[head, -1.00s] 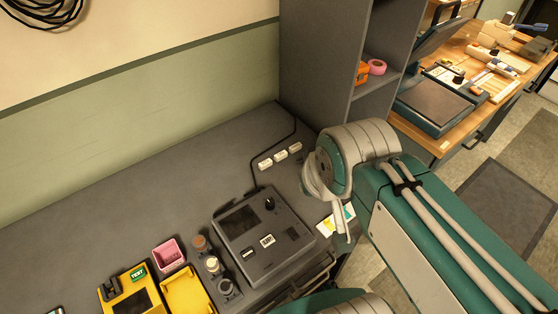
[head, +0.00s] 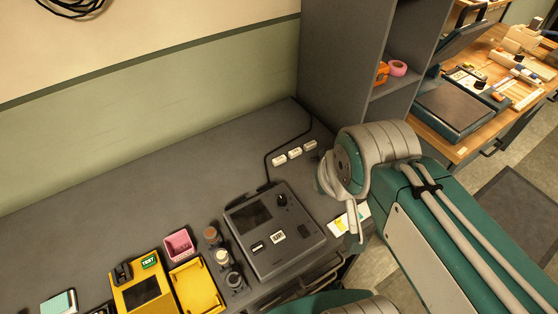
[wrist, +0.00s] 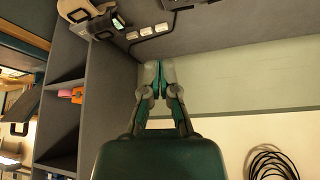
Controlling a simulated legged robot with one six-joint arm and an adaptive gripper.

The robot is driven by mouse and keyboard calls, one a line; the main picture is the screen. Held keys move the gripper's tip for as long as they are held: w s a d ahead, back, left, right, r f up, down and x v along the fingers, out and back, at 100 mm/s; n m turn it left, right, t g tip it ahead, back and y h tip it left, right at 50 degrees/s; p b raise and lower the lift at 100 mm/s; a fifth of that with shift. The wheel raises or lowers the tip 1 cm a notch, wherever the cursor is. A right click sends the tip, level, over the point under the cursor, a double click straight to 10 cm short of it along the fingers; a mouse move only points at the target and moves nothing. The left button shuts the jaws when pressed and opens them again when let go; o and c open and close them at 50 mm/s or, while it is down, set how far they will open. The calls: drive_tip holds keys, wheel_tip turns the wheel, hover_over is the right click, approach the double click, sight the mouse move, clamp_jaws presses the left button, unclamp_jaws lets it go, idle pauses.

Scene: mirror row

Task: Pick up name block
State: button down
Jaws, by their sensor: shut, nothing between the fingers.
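Three small white blocks with dark lettering lie in a row at the back right of the grey desk: the left one (head: 279,160), the middle one (head: 295,153) and the right one (head: 310,145). Another white lettered piece (head: 277,237) sits on the dark console (head: 252,212). The lettering is too small to read, so I cannot tell which is the name block. In the wrist view the row (wrist: 146,31) appears above my gripper (wrist: 157,66). My gripper is shut and empty, apart from the blocks. In the head view my arm hides part of the desk's right end.
A cable runs behind the blocks. A grey shelf unit (head: 342,60) stands at the right. The desk's back left is clear.

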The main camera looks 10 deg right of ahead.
drive_tip(key=c, duration=1.3)
unclamp_jaws()
drive_tip(key=shift+c, duration=0.2)
drive_tip(key=o, duration=0.9)
drive_tip(key=shift+w+r, duration=0.1)
drive_tip(key=shift+w, duration=0.3)
drive_tip(key=shift+c, duration=0.2)
drive_tip(key=m+g, duration=0.6)
drive_tip(key=m, duration=0.8)
hover_over(281, 157)
drive_tip(key=f, duration=2.3)
drive_tip(key=shift+w+d+f, duration=0.2)
drive_tip(key=shift+w+d, duration=0.05)
drive_tip(key=shift+d, duration=0.1)
drive_tip(key=shift+s+a+f, duration=0.15)
drive_tip(key=shift+f, duration=1.15)
drive_tip(key=shift+s+a+f, duration=0.15)
drive_tip(key=shift+f, duration=1.1)
